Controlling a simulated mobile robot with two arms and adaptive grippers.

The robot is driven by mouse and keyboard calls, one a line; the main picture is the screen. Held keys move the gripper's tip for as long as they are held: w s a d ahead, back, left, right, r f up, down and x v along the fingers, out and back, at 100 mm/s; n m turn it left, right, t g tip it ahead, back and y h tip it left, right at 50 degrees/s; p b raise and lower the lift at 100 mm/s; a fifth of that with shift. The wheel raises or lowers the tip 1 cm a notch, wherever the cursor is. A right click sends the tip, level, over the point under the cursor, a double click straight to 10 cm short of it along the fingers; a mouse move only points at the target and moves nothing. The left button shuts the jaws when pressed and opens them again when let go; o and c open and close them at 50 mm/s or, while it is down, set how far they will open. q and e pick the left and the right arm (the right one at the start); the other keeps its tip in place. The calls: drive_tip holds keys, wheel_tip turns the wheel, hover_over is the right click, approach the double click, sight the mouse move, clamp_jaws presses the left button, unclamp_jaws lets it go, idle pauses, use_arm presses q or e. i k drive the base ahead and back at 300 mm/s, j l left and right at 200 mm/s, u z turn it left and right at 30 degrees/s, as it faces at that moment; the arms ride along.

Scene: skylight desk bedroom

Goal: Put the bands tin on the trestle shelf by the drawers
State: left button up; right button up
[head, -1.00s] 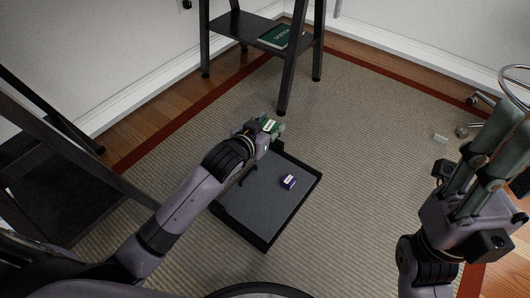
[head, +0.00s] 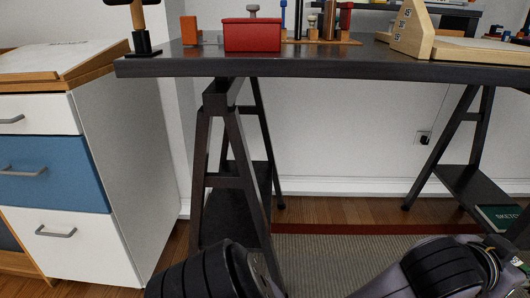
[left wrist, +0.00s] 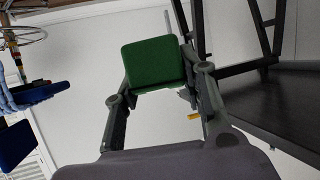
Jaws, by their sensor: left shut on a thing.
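The bands tin (left wrist: 153,62) is a small green box in the left wrist view; no readable lettering faces that camera. My left gripper (left wrist: 160,72) is shut on it, one finger at each side. In the head view my left arm crosses the bottom, and the gripper is mostly cut off at the right edge. The trestle shelf by the drawers (head: 238,200) is a dark board low inside the left trestle, and its visible part is bare. My arm hides its near end. The drawers (head: 50,180), white and blue, stand left of it. My right gripper is not in view.
The dark desk top (head: 330,67) spans above the trestles and carries a red box (head: 252,36) and several tools. The trestle's legs and crossbar frame the shelf. Carpet between the trestles is clear.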

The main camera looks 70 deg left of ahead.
sight(231, 220)
drive_tip(key=l+u, duration=0.2)
drive_tip(key=u, duration=0.15)
drive_tip(key=i+l+u, duration=0.1)
drive_tip(key=l+u, duration=0.15)
drive_tip(key=u, duration=0.15)
drive_tip(key=l+u, duration=0.35)
drive_tip(key=i+j+u, duration=0.2)
drive_tip(key=u, duration=0.2)
drive_tip(key=i+j+u, duration=0.2)
drive_tip(key=u, duration=0.2)
drive_tip(key=i, duration=0.1)
